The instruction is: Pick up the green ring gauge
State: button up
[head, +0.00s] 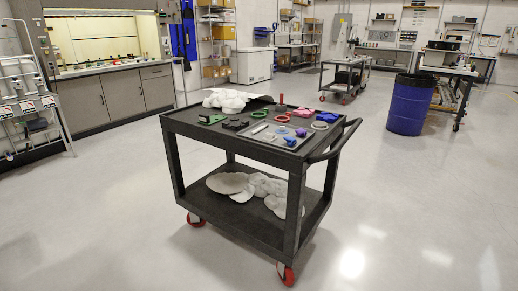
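A small green ring (259,114), which looks like the green ring gauge, lies near the middle of the top shelf of a black cart (182,121). A red ring (282,119) lies just right of it, and a pink part (282,130) is in front of the red one. A green part of another shape (206,118) lies further left on the same shelf. My gripper is not in this view.
A grey tray or plate (247,134) with small parts lies at the cart's front right. White crumpled material (228,99) is at the back left, and a blue part (328,117) at the right. The cart's handle (338,145) juts out right. Open floor surrounds the cart; a blue barrel (410,105) stands behind right.

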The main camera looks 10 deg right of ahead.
aim_at(265, 111)
jog(key=i+j+z, duration=0.1)
jog(key=i+z, duration=0.15)
jog(key=i, duration=0.25)
jog(key=i+j+z, duration=0.25)
jog(key=i, duration=0.2)
